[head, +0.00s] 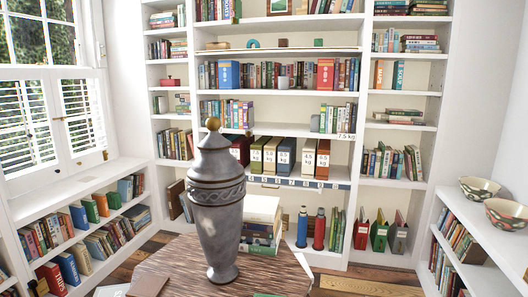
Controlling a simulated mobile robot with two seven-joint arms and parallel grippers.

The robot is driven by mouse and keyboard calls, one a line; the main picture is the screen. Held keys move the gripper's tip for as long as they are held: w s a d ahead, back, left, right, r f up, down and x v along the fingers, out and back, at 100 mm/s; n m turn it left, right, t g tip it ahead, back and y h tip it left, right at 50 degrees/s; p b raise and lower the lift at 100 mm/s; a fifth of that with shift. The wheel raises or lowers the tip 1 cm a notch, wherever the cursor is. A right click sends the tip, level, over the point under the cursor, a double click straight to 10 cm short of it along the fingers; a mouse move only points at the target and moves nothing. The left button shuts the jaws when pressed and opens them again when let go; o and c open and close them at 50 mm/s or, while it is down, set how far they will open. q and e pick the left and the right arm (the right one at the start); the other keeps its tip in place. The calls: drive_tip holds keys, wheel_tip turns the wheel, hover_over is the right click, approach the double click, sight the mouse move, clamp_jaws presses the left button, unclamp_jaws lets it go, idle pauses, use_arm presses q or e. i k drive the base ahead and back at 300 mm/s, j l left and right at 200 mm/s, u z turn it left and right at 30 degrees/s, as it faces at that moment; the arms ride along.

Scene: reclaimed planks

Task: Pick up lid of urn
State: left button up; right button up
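A grey urn (221,230) with a carved band stands upright on a wooden table near the middle of the head view. Its lid (214,156) is a stepped grey dome with a round gold-brown knob (212,124) on top. The lid sits on the urn. Neither of my grippers shows in this view.
The table (180,259) has a rough plank top. A stack of books (261,222) is right behind the urn, and a brown book (148,286) lies at the front left. Tall white bookshelves fill the back wall. Two patterned bowls (480,188) (507,214) stand on the right shelf.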

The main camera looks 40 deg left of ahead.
sight(214, 164)
drive_tip(key=i+u, duration=0.45)
drive_tip(key=i+l+u, duration=0.25)
drive_tip(key=i+u, duration=0.2)
drive_tip(key=i+l+u, duration=0.35)
drive_tip(key=u, duration=0.15)
drive_tip(key=i+l+u, duration=0.5)
drive_tip(key=u, duration=0.25)
drive_tip(key=i+l+u, duration=0.15)
drive_tip(key=l+u, duration=0.2)
drive_tip(key=l, duration=0.15)
drive_tip(key=i+l+u, duration=0.1)
drive_tip(key=l+u, duration=0.35)
drive_tip(key=l, duration=0.35)
